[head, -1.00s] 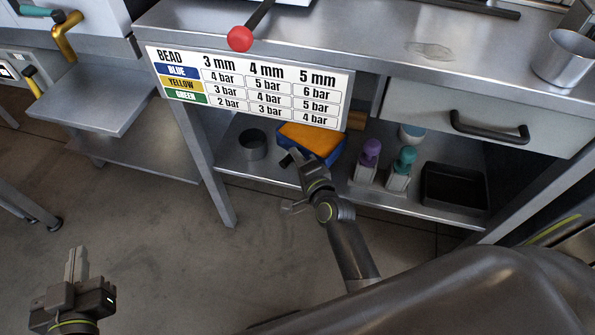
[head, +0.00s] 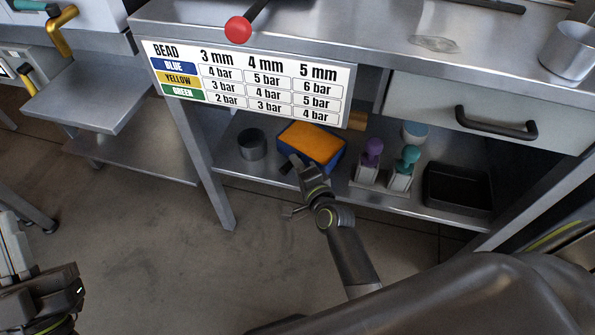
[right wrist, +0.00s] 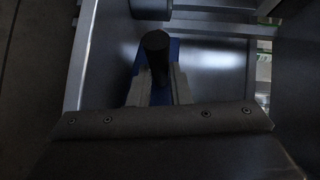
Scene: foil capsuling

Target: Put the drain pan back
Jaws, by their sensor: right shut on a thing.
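A blue, box-like thing with an orange top (head: 312,142) sits on the lower shelf under the bench. I cannot tell whether it is the drain pan. My right gripper (head: 295,167) is at its near-left corner. In the right wrist view the fingers (right wrist: 158,88) are shut on a dark round handle (right wrist: 155,45), with blue surface (right wrist: 174,52) directly behind it. Whether the handle belongs to the blue thing is hard to see. A black open tray (head: 458,188) stands at the right of the same shelf. My left gripper (head: 40,290) is partly cut off at the lower left.
A grey cup (head: 251,144) is left of the blue thing. A purple-topped bottle (head: 371,155) and a teal-topped bottle (head: 406,165) stand to its right. The bench leg (head: 205,160) is at left and the drawer (head: 480,108) above. The floor in front is clear.

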